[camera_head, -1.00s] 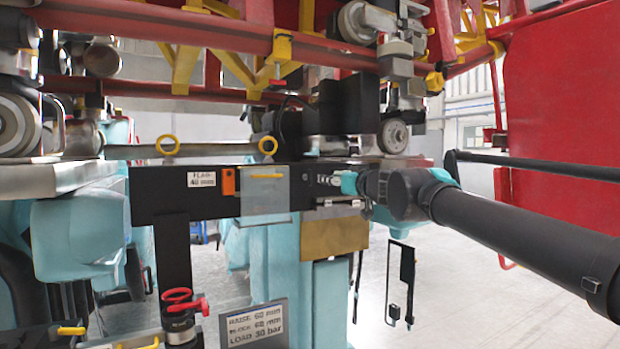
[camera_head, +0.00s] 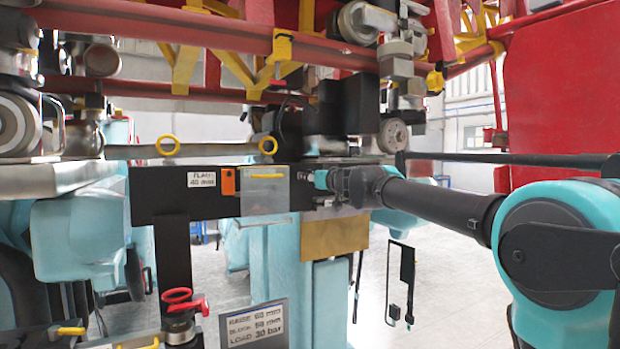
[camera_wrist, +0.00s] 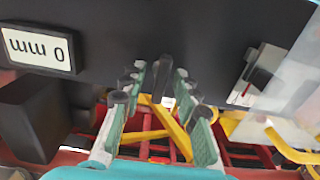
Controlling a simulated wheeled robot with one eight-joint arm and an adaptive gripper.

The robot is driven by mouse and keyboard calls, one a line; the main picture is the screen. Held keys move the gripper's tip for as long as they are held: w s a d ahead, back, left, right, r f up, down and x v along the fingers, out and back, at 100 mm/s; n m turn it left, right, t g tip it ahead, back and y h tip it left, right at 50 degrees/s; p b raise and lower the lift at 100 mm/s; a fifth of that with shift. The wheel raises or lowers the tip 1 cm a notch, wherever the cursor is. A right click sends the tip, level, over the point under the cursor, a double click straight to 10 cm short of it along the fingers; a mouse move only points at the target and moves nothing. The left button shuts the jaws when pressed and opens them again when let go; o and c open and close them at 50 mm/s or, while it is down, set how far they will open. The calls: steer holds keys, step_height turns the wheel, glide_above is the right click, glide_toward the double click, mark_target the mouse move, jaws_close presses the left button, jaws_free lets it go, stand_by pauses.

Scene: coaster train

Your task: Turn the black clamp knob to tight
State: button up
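The black clamp knob (camera_wrist: 163,74) shows in the wrist view as a narrow dark grip standing against the black beam. A gap shows on both sides, and I cannot tell how deep the knob sits between the tips. In the head view my gripper (camera_head: 307,177) is at the front face of the black beam (camera_head: 160,203), just right of the clear plate.
The clear plate (camera_head: 265,192) hangs beside my gripper, with an orange block (camera_head: 228,181) and a label (camera_head: 201,179) further left. A dark box (camera_wrist: 33,118) juts out in the wrist view. Red rails (camera_head: 210,35) run overhead. Open floor lies below right.

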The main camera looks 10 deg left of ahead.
jaws_close()
steer(key=shift+m, duration=0.3)
steer(key=m, duration=0.3)
steer(key=shift+d+m, duration=0.15)
steer(key=shift+m, duration=0.25)
steer(key=m, duration=0.4)
steer(key=shift+w+m, duration=0.1)
steer(key=shift+m, duration=0.2)
steer(key=m, duration=0.4)
steer(key=shift+d+f, duration=0.1)
steer(key=shift+f+m, duration=0.1)
steer(key=shift+m, duration=2.3)
